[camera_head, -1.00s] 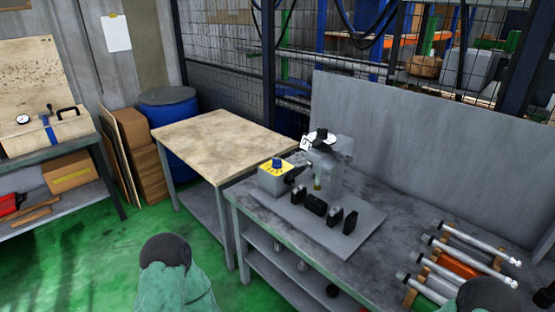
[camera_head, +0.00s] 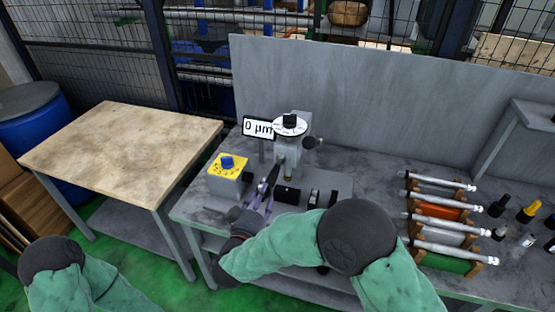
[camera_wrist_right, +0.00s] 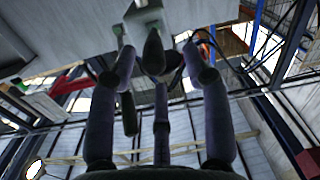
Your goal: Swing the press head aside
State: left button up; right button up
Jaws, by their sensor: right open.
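The grey press (camera_head: 283,158) stands on the workbench, with a white round dial and black knob on its head. A dark lever handle (camera_head: 273,174) slants down from its front. My right gripper (camera_head: 262,194) is in front of the press at that lever. In the right wrist view its fingers (camera_wrist_right: 157,62) are spread, with a dark rounded handle end (camera_wrist_right: 153,50) between or just beyond them; contact cannot be told. Of my left arm only a green sleeve and dark joint show at the lower left; its gripper is out of view.
A yellow-topped box with a blue knob (camera_head: 228,164) stands left of the press. A sign reading 0 µm (camera_head: 258,128) is behind it. Several metal shafts (camera_head: 437,210) lie on a wooden rack at right. A bare wooden-topped table (camera_head: 120,150) is at left.

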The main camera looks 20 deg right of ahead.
aim_at(277, 167)
jog(key=shift+h, duration=0.3)
jog(key=x, duration=0.3)
jog(key=r+b+x, duration=0.1)
jog(key=x, duration=0.3)
jog(key=b+x, duration=0.1)
jog(key=x, duration=0.2)
jog(key=shift+d+r, duration=0.3)
jog(key=shift+d, duration=0.3)
jog(key=shift+r, duration=0.1)
grip_shut()
